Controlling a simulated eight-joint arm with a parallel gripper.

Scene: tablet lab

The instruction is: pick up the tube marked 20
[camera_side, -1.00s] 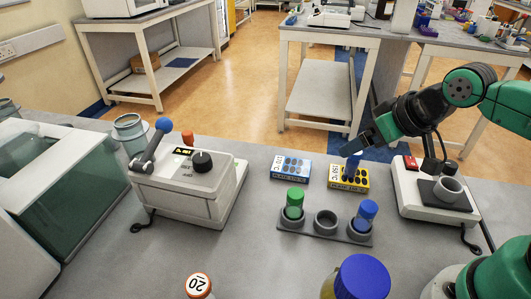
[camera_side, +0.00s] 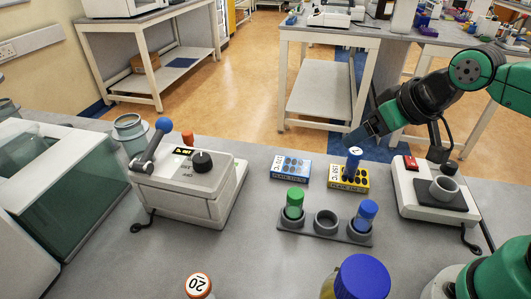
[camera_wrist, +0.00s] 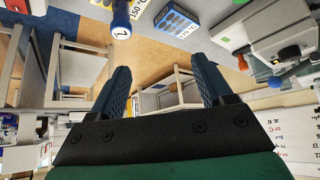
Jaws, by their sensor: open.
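The tube marked 20 (camera_side: 198,285) shows at the bottom of the side view, with an orange-rimmed white cap; its lower part is cut off by the frame edge. My gripper (camera_side: 359,140) is at the right, above and behind the yellow block, far from that tube. In the wrist view my gripper (camera_wrist: 165,85) has its two fingers wide apart with nothing between them. A blue-capped tube marked 7 (camera_side: 354,158) stands in the yellow 150 °C block (camera_side: 349,182), close to the fingertips; the tube also shows in the wrist view (camera_wrist: 121,22).
A grey rack (camera_side: 292,225) holds a green-capped tube (camera_side: 295,199) and a blue-capped tube (camera_side: 367,210), with an empty middle hole. A large blue-lidded bottle (camera_side: 362,278) stands in front. A blue block (camera_side: 290,167), a dial device (camera_side: 190,180) and a scale (camera_side: 435,190) stand around.

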